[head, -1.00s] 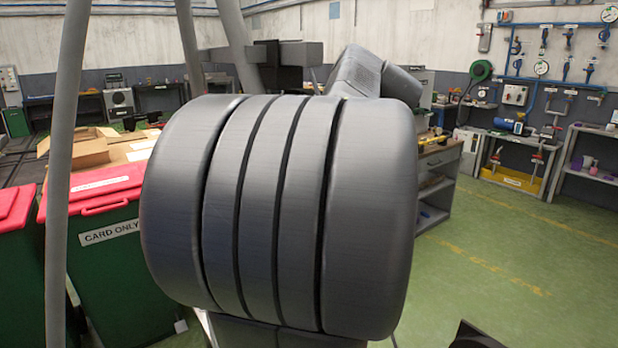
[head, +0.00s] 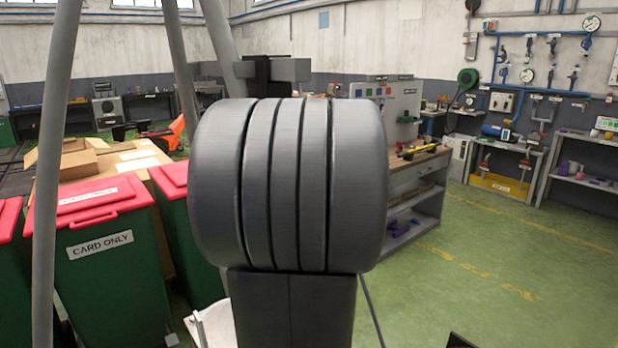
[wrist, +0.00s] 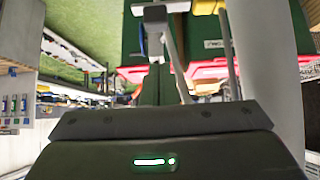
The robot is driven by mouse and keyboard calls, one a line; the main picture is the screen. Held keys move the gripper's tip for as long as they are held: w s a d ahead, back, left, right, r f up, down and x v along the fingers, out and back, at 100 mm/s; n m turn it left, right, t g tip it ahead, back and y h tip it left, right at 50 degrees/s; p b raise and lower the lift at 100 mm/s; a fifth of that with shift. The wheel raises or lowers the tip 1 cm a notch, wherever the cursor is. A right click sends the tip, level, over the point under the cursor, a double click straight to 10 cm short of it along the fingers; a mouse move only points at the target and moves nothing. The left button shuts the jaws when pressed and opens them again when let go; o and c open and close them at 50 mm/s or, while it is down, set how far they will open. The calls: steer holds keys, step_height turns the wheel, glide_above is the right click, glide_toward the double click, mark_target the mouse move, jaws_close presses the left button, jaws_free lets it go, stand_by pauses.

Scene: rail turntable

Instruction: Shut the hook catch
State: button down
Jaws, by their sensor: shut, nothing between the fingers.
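The hook catch is not recognisable in either view. My gripper (wrist: 160,125) shows in the wrist view as a dark housing with a small green light along the bottom edge. It is shut and holds nothing. Its fingertips are hard to pick out against the background. In the head view my own large grey arm joint fills the middle of the picture and hides what lies behind it.
Green bins with red lids (head: 105,240) stand at the left, with an open cardboard box (head: 70,155) behind them. A workbench (head: 415,185) stands right of my arm. Blue pipework and gauges (head: 545,70) line the back right wall. Green floor (head: 480,270) is clear at right.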

steer(key=f, duration=0.4)
steer(key=shift+w+a+f, duration=0.1)
steer(key=shift+w+f, duration=0.1)
steer(key=shift+f, duration=0.05)
steer(key=shift+w+d+f+y, duration=0.15)
steer(key=shift+d+y, duration=0.05)
steer(key=shift+y, duration=0.1)
steer(key=shift+f, duration=0.1)
step_height(320, 180, down, 6)
steer(key=w+d+m+g+y, duration=0.1)
steer(key=d+m+g+y, duration=0.1)
steer(key=y, duration=0.5)
steer(key=m+g, duration=0.1)
steer(key=m, duration=0.1)
steer(key=shift+w+m+g+b, duration=0.25)
steer(key=shift+m+g+b, duration=0.1)
steer(key=shift+m+g, duration=0.05)
